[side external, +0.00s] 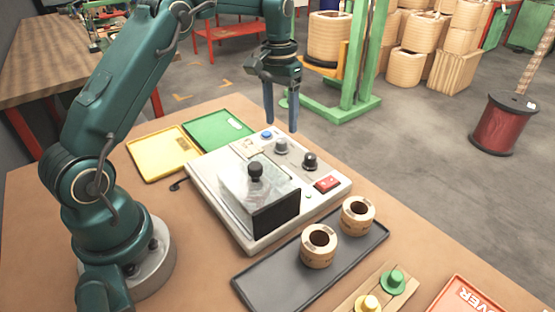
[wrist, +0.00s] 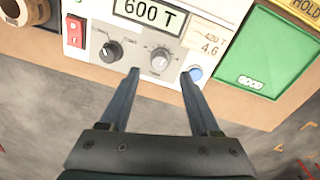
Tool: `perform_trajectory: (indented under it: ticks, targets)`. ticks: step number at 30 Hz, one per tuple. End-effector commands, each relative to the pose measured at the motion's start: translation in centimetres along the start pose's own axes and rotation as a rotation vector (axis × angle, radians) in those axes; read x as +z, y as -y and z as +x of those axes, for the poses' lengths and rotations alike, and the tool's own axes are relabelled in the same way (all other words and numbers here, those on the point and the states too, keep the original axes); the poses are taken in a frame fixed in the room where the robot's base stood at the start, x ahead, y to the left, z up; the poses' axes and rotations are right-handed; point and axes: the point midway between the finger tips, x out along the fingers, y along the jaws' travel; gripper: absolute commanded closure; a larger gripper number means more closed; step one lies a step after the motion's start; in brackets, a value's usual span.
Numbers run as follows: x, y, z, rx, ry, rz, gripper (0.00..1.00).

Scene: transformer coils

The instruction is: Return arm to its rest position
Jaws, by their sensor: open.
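My gripper (side external: 281,112) is open and empty, raised above the far edge of the tester box in the side view. In the wrist view its two fingers (wrist: 161,80) stand apart with nothing between them. The tester box (side external: 205,181) is light grey with a clear lidded chamber (side external: 258,185) on top. In the wrist view its display (wrist: 148,11) reads "600 T", beside a label (wrist: 208,41) reading "420 T 4.6". A black knob, a grey knob, a blue button (wrist: 195,73) and a red switch (wrist: 76,31) show there.
Two coils (side external: 319,247) (side external: 357,216) stand on a dark tray (side external: 262,278). A green tray (side external: 204,134), marked GOOD in the wrist view, and a yellow tray (side external: 154,152) lie behind the tester. A red-edged tray (side external: 468,297) is front right. A green frame (side external: 357,70) stands beyond the table.

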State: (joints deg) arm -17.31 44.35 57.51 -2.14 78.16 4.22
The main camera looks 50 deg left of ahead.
Motion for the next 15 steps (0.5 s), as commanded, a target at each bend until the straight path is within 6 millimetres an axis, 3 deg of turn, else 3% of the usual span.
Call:
perform_trajectory:
  ticks: [4, 8, 15]
  targets:
    - [-0.3, -0.6, -1.4, -0.002, -0.038, 0.017, 0.37]
    - [0.4, -1.9, -5.0, -0.005, -0.110, 0.051, 0.37]
    - [4.9, -4.5, -10.7, -0.007, -0.235, 0.122, 0.37]
